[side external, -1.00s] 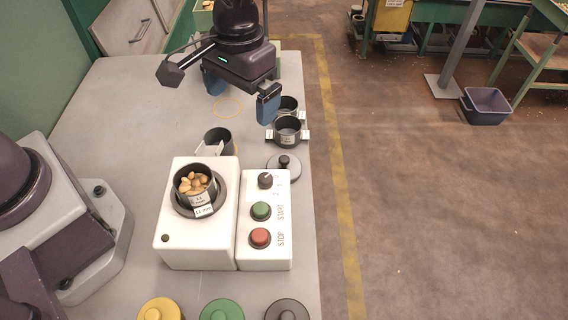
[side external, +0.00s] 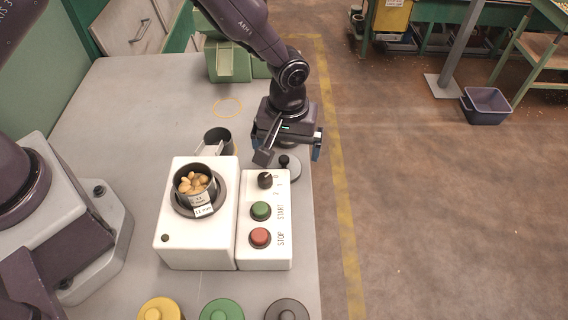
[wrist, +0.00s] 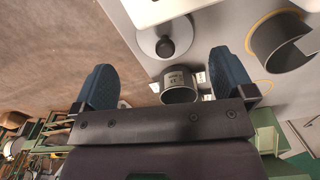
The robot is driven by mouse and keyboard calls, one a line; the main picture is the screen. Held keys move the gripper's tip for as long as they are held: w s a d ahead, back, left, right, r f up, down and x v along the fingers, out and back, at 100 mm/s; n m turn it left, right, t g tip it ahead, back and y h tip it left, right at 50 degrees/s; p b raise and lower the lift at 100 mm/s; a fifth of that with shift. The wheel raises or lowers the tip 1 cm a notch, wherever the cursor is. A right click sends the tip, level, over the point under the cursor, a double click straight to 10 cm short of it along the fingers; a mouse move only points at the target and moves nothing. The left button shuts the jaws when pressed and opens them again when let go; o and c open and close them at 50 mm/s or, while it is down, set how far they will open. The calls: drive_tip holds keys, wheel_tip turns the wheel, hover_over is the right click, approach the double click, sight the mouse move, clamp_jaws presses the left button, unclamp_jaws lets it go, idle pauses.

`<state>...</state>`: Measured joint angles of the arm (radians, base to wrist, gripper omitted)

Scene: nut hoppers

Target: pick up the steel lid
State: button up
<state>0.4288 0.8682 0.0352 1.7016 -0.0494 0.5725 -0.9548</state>
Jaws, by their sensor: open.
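The steel lid (side external: 293,173) is a flat grey disc with a dark knob, lying near the right edge of the table. In the wrist view the lid (wrist: 146,42) is whole, above the line between the fingertips. My gripper (side external: 288,150) is open and empty, just behind and above the lid, and hides part of that area in the side view. In the wrist view its two blue fingers (wrist: 166,75) stand wide apart. A small dark pot (wrist: 178,93) with white labels shows between them.
A white machine (side external: 170,238) holds a pot of nuts (side external: 196,200). A control box (side external: 264,252) with a knob and buttons stands in front of the lid. Another dark pot (side external: 222,136) is left of my gripper. Yellow, green and dark lids (side external: 222,310) lie at the front.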

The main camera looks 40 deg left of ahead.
sight(283, 160)
drive_tip(key=f, duration=0.4)
drive_tip(key=shift+s+a+f, duration=0.15)
drive_tip(key=shift+s, duration=0.2)
drive_tip(key=shift+f, duration=0.6)
drive_tip(key=c, duration=0.9)
